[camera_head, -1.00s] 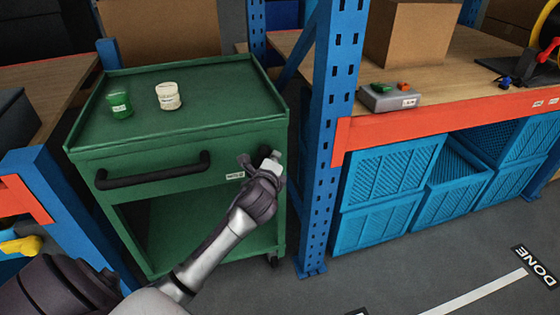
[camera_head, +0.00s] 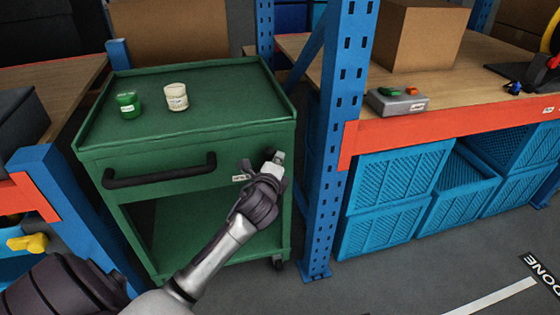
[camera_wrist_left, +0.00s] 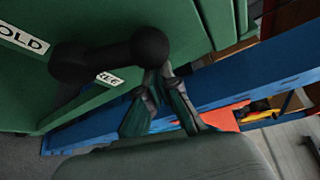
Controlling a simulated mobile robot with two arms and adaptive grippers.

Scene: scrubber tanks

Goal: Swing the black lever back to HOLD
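The black lever (camera_wrist_left: 112,54) is on the green cart (camera_head: 190,140), with one round end at the left and a round knob at the right in the left wrist view. A partly cut label reading "OLD" (camera_wrist_left: 24,39) lies up and left of it, and a part-covered label ending in "EE" (camera_wrist_left: 109,78) lies just below its bar. My left gripper (camera_wrist_left: 158,78) has its fingertips at the knob's underside; the knob overlaps them, so I cannot tell whether they grip it. In the head view my left gripper (camera_head: 262,172) is at the cart's right front corner and hides most of the lever.
The cart carries a green jar (camera_head: 128,104) and a white jar (camera_head: 176,97), and has a black drawer handle (camera_head: 160,171). A blue rack post (camera_head: 327,150) stands close to the gripper's right. Blue crates (camera_head: 400,180) sit beyond it under a workbench.

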